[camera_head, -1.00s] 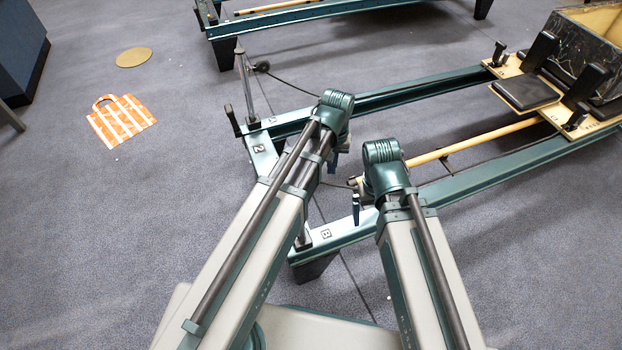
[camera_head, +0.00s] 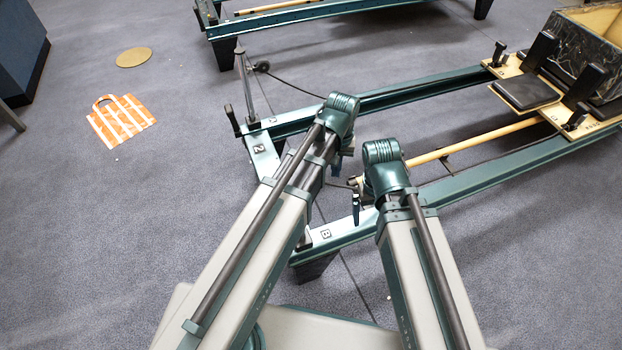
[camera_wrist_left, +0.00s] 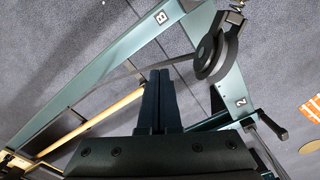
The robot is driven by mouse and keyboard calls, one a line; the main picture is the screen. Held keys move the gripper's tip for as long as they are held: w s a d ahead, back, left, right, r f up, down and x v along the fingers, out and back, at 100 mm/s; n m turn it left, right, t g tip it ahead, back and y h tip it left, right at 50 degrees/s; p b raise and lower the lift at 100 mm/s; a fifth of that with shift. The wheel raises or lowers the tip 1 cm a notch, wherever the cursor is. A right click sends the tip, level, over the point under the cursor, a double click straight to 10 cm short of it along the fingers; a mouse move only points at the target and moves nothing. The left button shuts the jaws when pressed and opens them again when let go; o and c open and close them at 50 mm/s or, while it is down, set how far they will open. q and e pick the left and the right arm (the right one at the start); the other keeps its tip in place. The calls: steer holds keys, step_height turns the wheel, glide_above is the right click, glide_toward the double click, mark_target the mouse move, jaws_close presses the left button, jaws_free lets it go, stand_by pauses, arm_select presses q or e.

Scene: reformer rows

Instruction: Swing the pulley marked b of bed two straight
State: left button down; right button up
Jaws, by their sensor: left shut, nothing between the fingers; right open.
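Bed two is the teal frame whose end plate (camera_head: 262,160) carries a 2; the rail marked B (camera_head: 325,234) is on its near side. In the left wrist view a dark round pulley (camera_wrist_left: 214,56) hangs by the frame end close to the B label (camera_wrist_left: 161,17), with a cord running from it to the left. In the head view my left arm hides most of that pulley. My left gripper (camera_wrist_left: 158,98) is shut and empty, its fingertips left of and below the wheel, apart from it in the picture. My right gripper (camera_head: 356,205) is open above the near rail.
A wooden bar (camera_head: 470,138) runs between the rails toward the carriage (camera_head: 525,92) at the right. A post (camera_head: 243,85) stands at the far corner. Another bed (camera_head: 300,17) is behind. An orange striped bag (camera_head: 122,121) lies on the open floor at left.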

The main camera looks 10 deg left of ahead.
arm_select(q)
steer(key=shift+s+d, duration=0.55)
steer(key=shift+d, duration=0.15)
stand_by(0.5)
steer(key=shift+s+d, duration=0.25)
steer(key=shift+s+d, duration=0.3)
stand_by(0.4)
steer(key=shift+s+d, duration=0.4)
steer(key=shift+s, duration=0.05)
steer(key=shift+s, duration=0.15)
stand_by(0.4)
steer(key=shift+s+d, duration=0.4)
steer(key=shift+s, duration=0.1)
steer(key=shift+s, duration=0.15)
stand_by(0.4)
steer(key=shift+s+d, duration=0.2)
steer(key=shift+s, duration=0.15)
